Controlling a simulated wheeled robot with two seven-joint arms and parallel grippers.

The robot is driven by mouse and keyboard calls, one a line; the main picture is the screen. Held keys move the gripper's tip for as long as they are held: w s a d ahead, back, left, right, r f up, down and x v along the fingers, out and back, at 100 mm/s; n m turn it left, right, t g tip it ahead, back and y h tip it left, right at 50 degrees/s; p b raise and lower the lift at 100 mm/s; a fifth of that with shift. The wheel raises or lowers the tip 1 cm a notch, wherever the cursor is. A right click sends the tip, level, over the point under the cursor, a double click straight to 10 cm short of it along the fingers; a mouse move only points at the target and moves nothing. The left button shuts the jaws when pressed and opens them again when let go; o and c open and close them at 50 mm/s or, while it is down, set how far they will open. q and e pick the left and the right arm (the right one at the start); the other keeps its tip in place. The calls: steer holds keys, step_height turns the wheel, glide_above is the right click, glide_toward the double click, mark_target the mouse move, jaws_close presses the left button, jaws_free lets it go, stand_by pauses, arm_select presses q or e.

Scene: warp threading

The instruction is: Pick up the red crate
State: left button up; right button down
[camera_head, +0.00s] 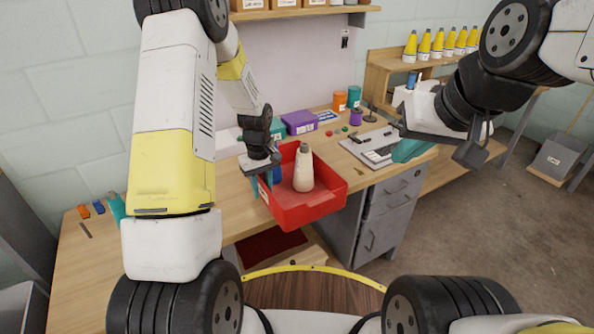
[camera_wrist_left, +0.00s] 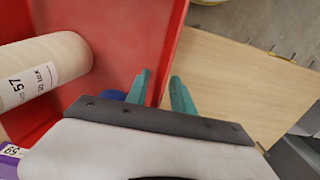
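The red crate (camera_head: 318,210) sits at the front edge of the workbench and overhangs it in the head view. It holds a cream cone of yarn (camera_head: 303,170) and something blue. My left gripper (camera_head: 265,188) is at the crate's left wall, pointing down. In the left wrist view its two teal fingers (camera_wrist_left: 160,92) stand on either side of the crate's wall (camera_wrist_left: 166,55), one inside and one outside, with a narrow gap showing beside the wall. My right gripper (camera_head: 410,150) is over the right part of the bench, away from the crate; its finger gap is not clear.
Behind the crate stand a purple box (camera_head: 299,122), an orange pot (camera_head: 339,101) and a teal pot (camera_head: 354,96). A clipboard (camera_head: 370,146) lies to the right. Grey drawers (camera_head: 390,205) stand under the bench (camera_head: 80,275). The bench left of the crate is mostly clear.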

arm_select(q)
jaws_close()
steer(key=shift+w+r, duration=0.1)
steer(key=shift+r, duration=0.05)
stand_by(1.1)
